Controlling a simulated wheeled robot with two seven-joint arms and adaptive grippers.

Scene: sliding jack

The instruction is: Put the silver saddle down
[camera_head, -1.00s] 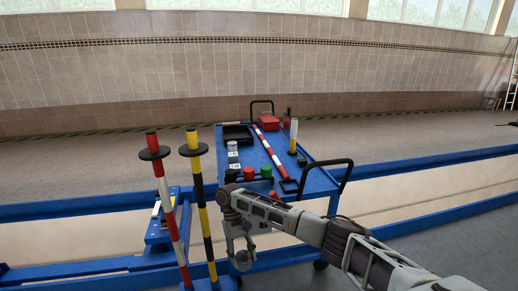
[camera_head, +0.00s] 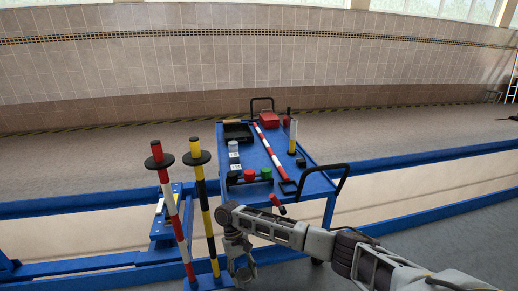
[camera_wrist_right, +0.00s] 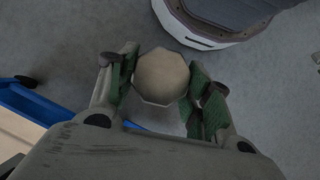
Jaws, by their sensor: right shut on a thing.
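The silver saddle (camera_wrist_right: 162,75) shows in the right wrist view as a pale, roundish, faceted piece between the green-padded fingers. My right gripper (camera_wrist_right: 160,92) is shut on it. In the head view my right gripper (camera_head: 242,274) hangs low, in front of the blue trolley (camera_head: 220,187) and just right of the two striped poles. The saddle is too small and too covered by the fingers to make out clearly there. My left gripper is in neither view.
A red-white pole (camera_head: 170,205) and a yellow-black pole (camera_head: 203,200) stand left of my right gripper. The trolley carries a black tray (camera_head: 238,133), a red box (camera_head: 269,120), red and green knobs and a striped bar. Blue rails run along the floor.

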